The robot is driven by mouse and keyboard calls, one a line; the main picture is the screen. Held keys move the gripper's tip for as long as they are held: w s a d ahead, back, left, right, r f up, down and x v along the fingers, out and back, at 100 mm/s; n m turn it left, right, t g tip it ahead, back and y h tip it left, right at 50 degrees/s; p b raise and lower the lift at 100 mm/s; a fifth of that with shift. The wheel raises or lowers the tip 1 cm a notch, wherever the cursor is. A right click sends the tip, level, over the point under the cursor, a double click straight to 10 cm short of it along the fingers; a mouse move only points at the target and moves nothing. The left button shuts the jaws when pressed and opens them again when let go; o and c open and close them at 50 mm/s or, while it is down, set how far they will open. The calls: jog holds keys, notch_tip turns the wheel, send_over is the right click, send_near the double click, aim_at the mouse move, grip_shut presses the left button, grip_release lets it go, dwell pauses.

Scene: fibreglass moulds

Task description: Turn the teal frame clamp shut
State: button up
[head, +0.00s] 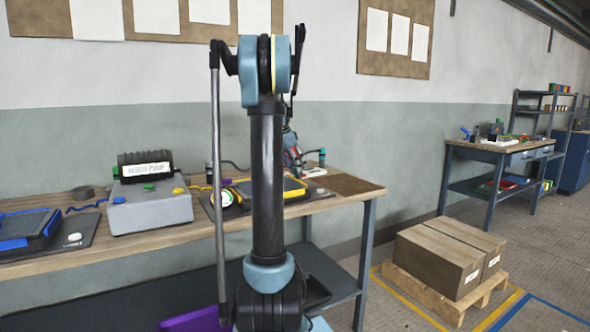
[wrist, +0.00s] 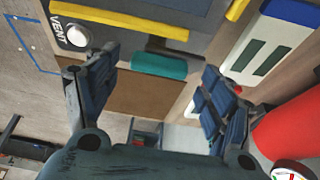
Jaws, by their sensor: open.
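The teal clamp (wrist: 160,66) shows in the wrist view as a short rounded bar at the edge of the grey mould (wrist: 190,42), beside a yellow strip. My gripper (wrist: 160,62) is open, its two dark fingers on either side of the teal bar in the picture, with no visible contact. I cannot tell how far the bar is beyond the fingertips. In the head view my arm hides most of the gripper and the yellow-edged mould (head: 290,187). A small teal piece (head: 321,154) stands right of it; I cannot tell if it is the same clamp.
A white-topped block (wrist: 268,42) and a red cylinder (wrist: 292,135) lie close to the right finger. A white knob (wrist: 78,36) marked VENT is near the left finger. The bench (head: 345,190) also bears a grey pump (head: 150,207). Boxes (head: 440,258) stand on a floor pallet.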

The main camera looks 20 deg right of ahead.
jog(key=shift+d+f, duration=0.2)
jog(key=shift+f, duration=0.35)
jog(key=c, duration=1.1)
jog(key=shift+o, duration=0.2)
